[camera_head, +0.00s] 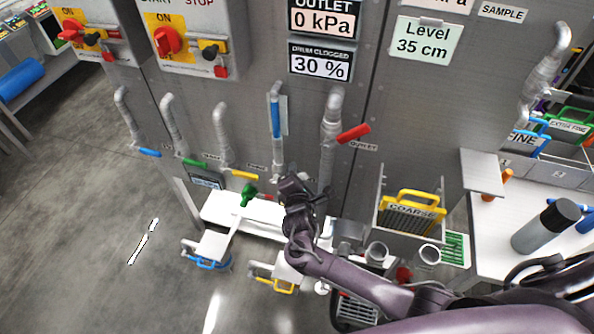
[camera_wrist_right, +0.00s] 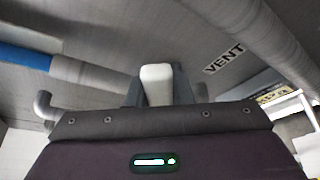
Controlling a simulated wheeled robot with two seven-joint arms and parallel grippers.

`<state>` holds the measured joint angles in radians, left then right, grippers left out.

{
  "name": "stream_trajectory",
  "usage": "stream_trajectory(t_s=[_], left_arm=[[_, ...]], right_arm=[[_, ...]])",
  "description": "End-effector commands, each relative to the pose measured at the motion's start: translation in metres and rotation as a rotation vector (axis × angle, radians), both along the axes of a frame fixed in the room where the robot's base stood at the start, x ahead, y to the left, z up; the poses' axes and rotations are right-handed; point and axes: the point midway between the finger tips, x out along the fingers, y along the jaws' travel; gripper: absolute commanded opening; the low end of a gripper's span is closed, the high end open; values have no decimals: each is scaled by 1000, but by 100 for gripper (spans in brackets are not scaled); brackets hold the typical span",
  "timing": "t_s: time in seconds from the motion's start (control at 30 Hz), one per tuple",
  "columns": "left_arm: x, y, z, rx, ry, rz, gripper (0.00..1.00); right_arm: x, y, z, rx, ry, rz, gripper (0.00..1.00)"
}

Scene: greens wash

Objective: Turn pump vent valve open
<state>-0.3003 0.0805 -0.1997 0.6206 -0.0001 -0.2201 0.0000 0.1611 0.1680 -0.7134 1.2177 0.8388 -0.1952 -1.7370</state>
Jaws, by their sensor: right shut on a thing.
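My right gripper (camera_head: 290,186) is low in front of the grey machine cabinet, at the lower end of the pipe with the upright blue handle (camera_head: 276,117). In the right wrist view, the gripper (camera_wrist_right: 156,92) is shut with a white handle (camera_wrist_right: 157,84) between its fingers. A VENT label (camera_wrist_right: 224,59) is on the panel just right of the handle. The valve body and the handle's far end are hidden by the gripper. In the head view, the gripper and arm cover the handle. My left gripper is not in view.
A pipe with a red lever (camera_head: 353,133) runs down just right of the gripper. Pipes with yellow (camera_head: 244,175), green (camera_head: 194,163) and blue levers are to the left.

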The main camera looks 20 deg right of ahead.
Motion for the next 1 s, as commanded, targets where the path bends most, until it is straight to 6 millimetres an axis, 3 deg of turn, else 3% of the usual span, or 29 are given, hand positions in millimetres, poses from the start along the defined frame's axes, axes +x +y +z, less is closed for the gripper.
stream_trajectory(t_s=[0.3,0.33,0.5,0.77,1.0], left_arm=[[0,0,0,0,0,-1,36],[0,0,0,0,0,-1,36],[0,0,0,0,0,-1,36],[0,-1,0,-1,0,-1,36],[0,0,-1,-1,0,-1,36]], right_arm=[[0,0,0,-1,-1,0,0],[0,0,0,-1,-1,0,22],[0,0,0,0,0,-1,42],[-1,0,0,0,0,0,42],[-29,8,5,2,1,1,42]])
